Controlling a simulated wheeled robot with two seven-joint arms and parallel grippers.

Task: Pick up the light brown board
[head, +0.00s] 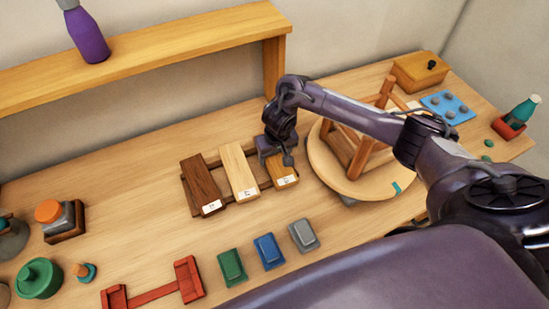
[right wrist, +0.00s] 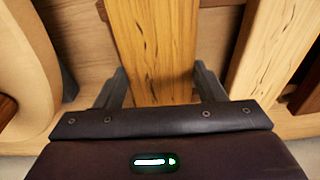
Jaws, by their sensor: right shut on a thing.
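Three boards lie side by side on a dark slatted rack (head: 221,205). The light brown board (head: 287,182) is at the right end, its white label facing the front; the pale board (head: 238,170) is in the middle and the dark brown board (head: 202,183) at the left. My right gripper (head: 273,153) is at the light brown board and hides its rear part. In the right wrist view, the fingers of the right gripper (right wrist: 161,85) are on both sides of the light brown board (right wrist: 158,50), shut on it. My left gripper is not in view.
A round wooden turntable (head: 330,172) bearing an upturned stool frame (head: 352,150) stands close at the right. Green, blue and grey blocks (head: 269,250) and a red holder (head: 155,292) lie in front. A raised shelf (head: 150,55) runs behind.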

